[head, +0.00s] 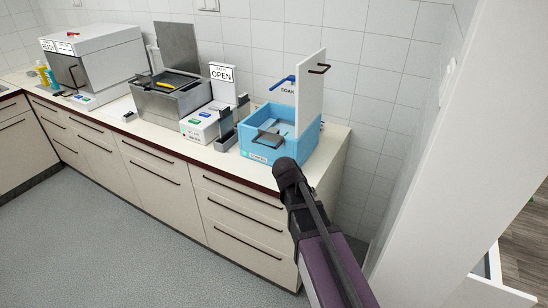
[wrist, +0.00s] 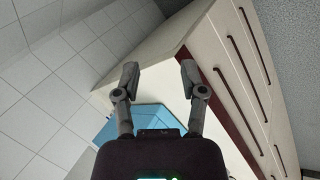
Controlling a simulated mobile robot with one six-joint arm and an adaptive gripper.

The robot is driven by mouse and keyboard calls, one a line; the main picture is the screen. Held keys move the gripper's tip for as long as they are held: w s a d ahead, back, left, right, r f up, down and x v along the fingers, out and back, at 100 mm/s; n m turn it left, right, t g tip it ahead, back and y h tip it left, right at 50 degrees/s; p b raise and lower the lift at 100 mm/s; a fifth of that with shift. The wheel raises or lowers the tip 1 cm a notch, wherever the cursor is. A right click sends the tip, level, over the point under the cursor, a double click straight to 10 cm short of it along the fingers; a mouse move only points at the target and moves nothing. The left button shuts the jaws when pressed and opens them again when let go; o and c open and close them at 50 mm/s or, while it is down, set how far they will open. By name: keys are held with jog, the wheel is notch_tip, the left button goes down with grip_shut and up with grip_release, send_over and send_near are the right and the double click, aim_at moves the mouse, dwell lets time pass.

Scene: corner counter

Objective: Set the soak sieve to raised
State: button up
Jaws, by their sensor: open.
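The blue soak tub (head: 299,149) stands at the right end of the counter in the head view. A grey sieve part (head: 268,140) shows at its front rim; I cannot tell how high the sieve sits. A blue lever (head: 283,82) is beside the SOAK sign (head: 288,91) behind the tub. A white panel with a dark handle (head: 311,95) stands upright at the tub's right side. My gripper (wrist: 158,76) is open and empty in the wrist view, with part of the blue tub (wrist: 158,115) behind its fingers. In the head view my arm reaches up in front of the tub, and the fingers cannot be made out.
Left of the tub are grey holders (head: 226,130), a white button box (head: 200,126), an OPEN sign (head: 222,73), a metal basin with raised lid (head: 170,103) and a white oven-like box (head: 98,58). Drawers with bar handles (head: 240,208) line the counter front. A white wall stands at right.

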jog(key=w+a+f+n+t+y+b, duration=0.1)
jog(key=w+f+n+t+b, duration=0.1)
jog(key=w+n+t+b, duration=0.15)
jog(key=n+t+y+b, duration=0.95)
jog(key=n+t, duration=0.35)
jog(key=n, duration=0.2)
send_near(265, 145)
jog(key=s, duration=0.3)
jog(key=shift+d+f+g+b, duration=0.2)
jog(key=shift+d+g+b, duration=0.05)
jog(key=shift+d+b, duration=0.2)
jog(key=shift+w, duration=0.1)
jog(key=p+x, duration=0.2)
jog(key=x, duration=1.1)
jog(key=shift+w, duration=0.35)
grip_shut()
